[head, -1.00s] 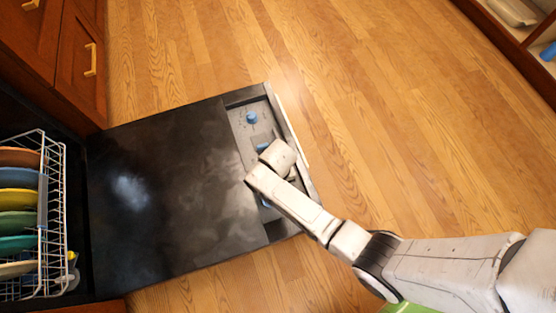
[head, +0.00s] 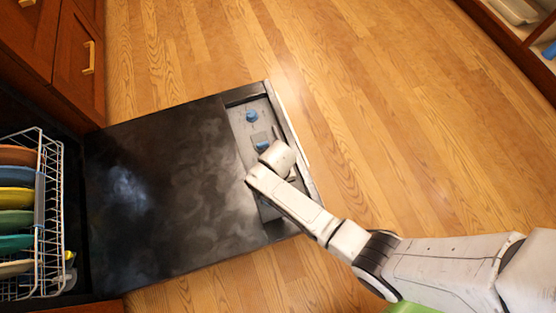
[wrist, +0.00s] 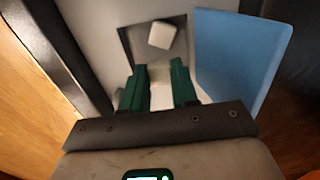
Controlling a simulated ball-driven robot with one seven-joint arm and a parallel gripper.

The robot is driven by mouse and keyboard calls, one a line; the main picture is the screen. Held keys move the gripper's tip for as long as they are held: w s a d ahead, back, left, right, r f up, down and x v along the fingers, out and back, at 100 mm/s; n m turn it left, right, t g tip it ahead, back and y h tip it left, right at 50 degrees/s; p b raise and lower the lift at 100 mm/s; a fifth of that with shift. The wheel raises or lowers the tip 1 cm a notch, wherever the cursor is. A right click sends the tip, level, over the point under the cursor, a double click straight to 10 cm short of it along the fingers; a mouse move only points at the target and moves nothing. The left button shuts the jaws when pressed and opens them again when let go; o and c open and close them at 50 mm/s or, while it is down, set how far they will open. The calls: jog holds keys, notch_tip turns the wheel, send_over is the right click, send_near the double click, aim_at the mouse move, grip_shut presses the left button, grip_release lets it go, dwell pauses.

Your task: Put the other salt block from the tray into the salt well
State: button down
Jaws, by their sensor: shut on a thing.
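My gripper (wrist: 160,88) has two green fingers in the wrist view. It is shut on a pale salt block (wrist: 163,98), seen low between the fingers. The salt well (wrist: 128,42) is a dark square opening in the pale panel, just beyond the fingertips. Another white salt block (wrist: 162,36) lies tilted inside it. A blue lid (wrist: 238,55) stands open at the well's right side. In the head view my arm hides the gripper and the held block. The tray cannot be made out.
The black dishwasher door (head: 165,190) lies open, with hazy patches over it. Its pale end panel has a blue knob (head: 252,116). A rack of coloured plates (head: 62,210) stands at the left. The wooden floor (head: 330,70) is clear beyond the door.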

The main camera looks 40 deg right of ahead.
jog(key=shift+f+b, duration=0.35)
jog(key=shift+f, duration=0.15)
dwell(0.4)
jog(key=c, duration=0.8)
grip_release()
jog(key=shift+r+p, duration=3.55)
jog(key=shift+p, duration=0.3)
